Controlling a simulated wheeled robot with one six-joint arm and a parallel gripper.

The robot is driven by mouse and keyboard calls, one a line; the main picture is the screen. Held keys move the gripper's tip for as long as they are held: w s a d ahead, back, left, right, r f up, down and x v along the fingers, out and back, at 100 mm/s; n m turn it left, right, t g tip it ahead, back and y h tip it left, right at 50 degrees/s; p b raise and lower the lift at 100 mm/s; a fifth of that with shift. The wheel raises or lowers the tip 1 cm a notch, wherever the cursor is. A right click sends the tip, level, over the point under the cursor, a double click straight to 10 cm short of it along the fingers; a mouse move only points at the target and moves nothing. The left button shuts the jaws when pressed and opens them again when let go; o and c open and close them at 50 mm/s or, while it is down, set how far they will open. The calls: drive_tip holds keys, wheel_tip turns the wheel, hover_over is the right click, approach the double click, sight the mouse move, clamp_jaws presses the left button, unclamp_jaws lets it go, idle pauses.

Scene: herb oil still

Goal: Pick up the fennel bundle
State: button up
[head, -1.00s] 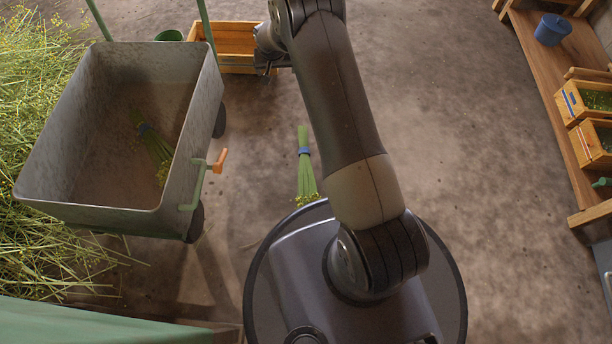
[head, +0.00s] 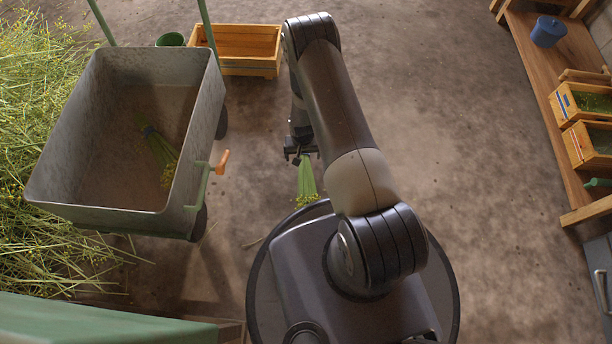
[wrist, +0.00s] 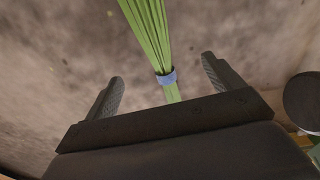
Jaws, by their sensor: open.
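A fennel bundle (head: 307,180) lies on the floor in front of my base, green stalks with yellow flower heads toward me. My gripper (head: 301,157) is above its stalk end and hides its upper part in the head view. In the wrist view the stalks (wrist: 148,30) and a blue band (wrist: 166,77) show between the two fingers of my open gripper (wrist: 160,88). The fingers stand apart from the bundle on both sides. A second fennel bundle (head: 160,152) lies inside the grey cart.
A wooden crate (head: 245,71) is at the back. Cut herbs (head: 35,130) are heaped at far left. A wooden bench (head: 535,80) runs along the right.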

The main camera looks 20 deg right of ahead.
sight(306, 175)
drive_tip(key=s, duration=0.1)
drive_tip(key=s+f, duration=0.1)
drive_tip(key=s, duration=0.1)
drive_tip(key=shift+s+d+f, duration=0.15)
drive_tip(key=shift+f, duration=0.2)
wheel_tip(306, 175, down, 5)
drive_tip(key=shift+r+b, duration=0.1)
drive_tip(key=shift+b, duration=0.9)
drive_tip(key=f+b, duration=0.3)
drive_tip(key=f, duration=0.3)
drive_tip(key=shift+w, duration=0.2)
drive_tip(key=shift+r, duration=0.1)
drive_tip(key=shift+c, duration=0.5)
drive_tip(key=c, duration=1.1)
